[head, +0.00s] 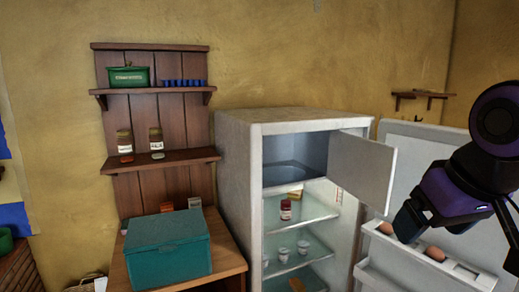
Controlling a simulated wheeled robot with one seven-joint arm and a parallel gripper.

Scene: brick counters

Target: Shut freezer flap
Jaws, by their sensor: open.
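The fridge (238,170) stands in the middle of the head view, with its large door (415,165) swung wide open to the right. Inside at the top is the freezer compartment (290,172), lit bluish and looking empty in the part that shows. Its white freezer flap (362,170) is hinged on the right and stands open, sticking out toward me. My gripper (402,232) is at the right, in front of the open fridge door. It is to the right of and a little below the flap, apart from it in the picture. It is open and no held object shows.
Eggs (434,253) sit in the door shelf behind my gripper. A jar (286,209) and small cups stand on the fridge's glass shelves. A teal box (168,248) sits on a wooden counter at left, below a wall shelf (155,100) with jars and a green pot.

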